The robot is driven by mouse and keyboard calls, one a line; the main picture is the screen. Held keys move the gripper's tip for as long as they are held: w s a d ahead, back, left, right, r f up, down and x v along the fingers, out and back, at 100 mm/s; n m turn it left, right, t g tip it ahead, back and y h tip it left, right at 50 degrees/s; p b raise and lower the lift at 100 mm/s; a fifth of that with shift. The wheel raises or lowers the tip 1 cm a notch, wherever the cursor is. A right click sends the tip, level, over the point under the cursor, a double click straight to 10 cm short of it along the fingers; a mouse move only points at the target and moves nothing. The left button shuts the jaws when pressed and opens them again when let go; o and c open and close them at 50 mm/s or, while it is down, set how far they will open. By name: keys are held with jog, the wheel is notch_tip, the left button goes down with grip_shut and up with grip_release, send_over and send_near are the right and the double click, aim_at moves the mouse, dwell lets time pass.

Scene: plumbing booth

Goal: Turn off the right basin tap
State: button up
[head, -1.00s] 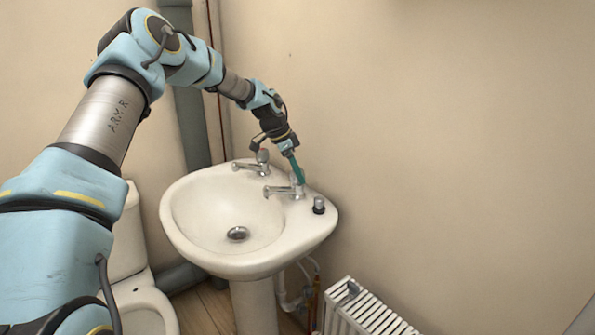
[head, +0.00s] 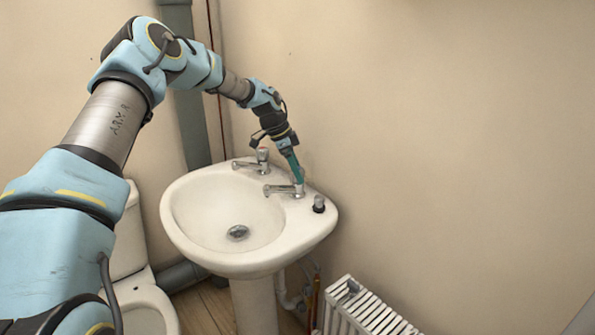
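The white basin (head: 183,220) stands on a pedestal and carries two chrome taps at its back edge. The left tap (head: 250,164) has its knob in plain view. The right tap (head: 282,190) points its spout left over the bowl. My gripper (head: 297,175) comes down from above, with its teal fingers at the right tap's head. The fingers largely cover the head, so I cannot tell whether they are closed on it or only beside it. No water stream shows below either spout.
A dark plug with a metal top (head: 319,205) sits on the basin's right rim. A white radiator (head: 366,310) stands below at the right. A toilet (head: 140,300) stands at the left. The wall is close behind the basin, and the space to the right is clear.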

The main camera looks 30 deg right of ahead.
jog(key=shift+o, duration=1.1)
jog(key=shift+r, duration=0.1)
jog(key=b+v, duration=0.2)
jog(key=v, duration=0.8)
jog(key=shift+a+r+b, duration=0.2)
jog(key=shift+r+b, duration=0.05)
jog(key=shift+b, duration=0.05)
jog(key=s+a+f+n+t+y, duration=0.1)
jog(key=s+a+f+n, duration=0.1)
jog(key=s+a+n, duration=0.5)
jog(key=s+a+f+n+t+y, duration=0.1)
jog(key=s+a+n, duration=0.6)
jog(key=a, duration=1.3)
jog(key=s+a+f+n+t+y, duration=0.1)
jog(key=s+a+n, duration=0.6)
jog(key=a, duration=0.7)
jog(key=shift+f+n+y, duration=0.4)
jog(key=shift+f, duration=0.45)
